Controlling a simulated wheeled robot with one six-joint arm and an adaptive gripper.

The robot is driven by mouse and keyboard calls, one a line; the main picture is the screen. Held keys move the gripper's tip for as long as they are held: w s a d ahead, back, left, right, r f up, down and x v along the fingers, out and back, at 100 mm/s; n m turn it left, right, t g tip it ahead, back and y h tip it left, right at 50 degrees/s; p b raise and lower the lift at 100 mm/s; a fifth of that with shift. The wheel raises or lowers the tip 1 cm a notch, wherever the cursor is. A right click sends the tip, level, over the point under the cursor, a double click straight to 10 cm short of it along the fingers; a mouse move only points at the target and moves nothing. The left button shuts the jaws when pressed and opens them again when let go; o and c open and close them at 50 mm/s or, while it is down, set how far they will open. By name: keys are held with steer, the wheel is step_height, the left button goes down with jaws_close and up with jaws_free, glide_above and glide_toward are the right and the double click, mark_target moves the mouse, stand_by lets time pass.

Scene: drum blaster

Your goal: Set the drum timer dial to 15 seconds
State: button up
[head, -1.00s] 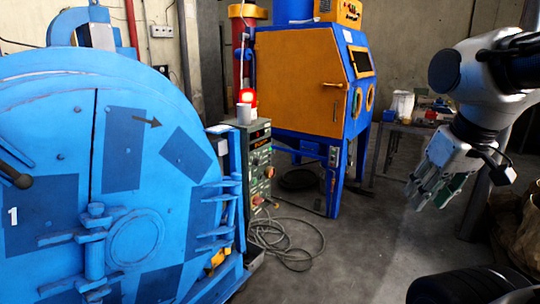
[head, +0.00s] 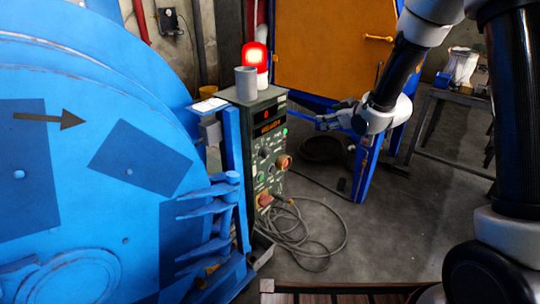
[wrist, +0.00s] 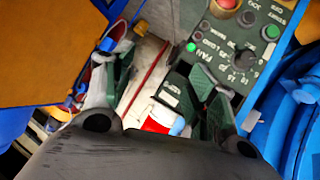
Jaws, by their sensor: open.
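The dark green control box (head: 258,150) stands right of the blue drum, with a lit display, buttons and several knobs. A black dial (wrist: 243,60) with numbers around it shows on the panel in the wrist view; its pointer setting is too small to read. I cannot tell for sure whether it is the timer dial. My gripper (head: 325,120) is right of the panel, pointing left at it. In the wrist view my gripper (wrist: 162,68) is open and empty. Its right finger overlaps the panel's lower edge, beside the dial; contact cannot be told.
The blue drum (head: 100,110) fills the left. Coiled cables (head: 305,232) lie on the floor below. An orange and blue cabinet (head: 330,50) stands behind my arm.

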steer(key=a+f+n+y, duration=0.2)
steer(key=a+f+y, duration=0.2)
steer(key=a+f, duration=0.4)
steer(key=n+y, duration=0.1)
steer(key=y, duration=0.3)
glide_toward(269, 154)
steer(key=x, duration=0.9)
steer(key=shift+w+a, duration=0.2)
steer(key=shift+a, duration=0.1)
steer(key=c, duration=1)
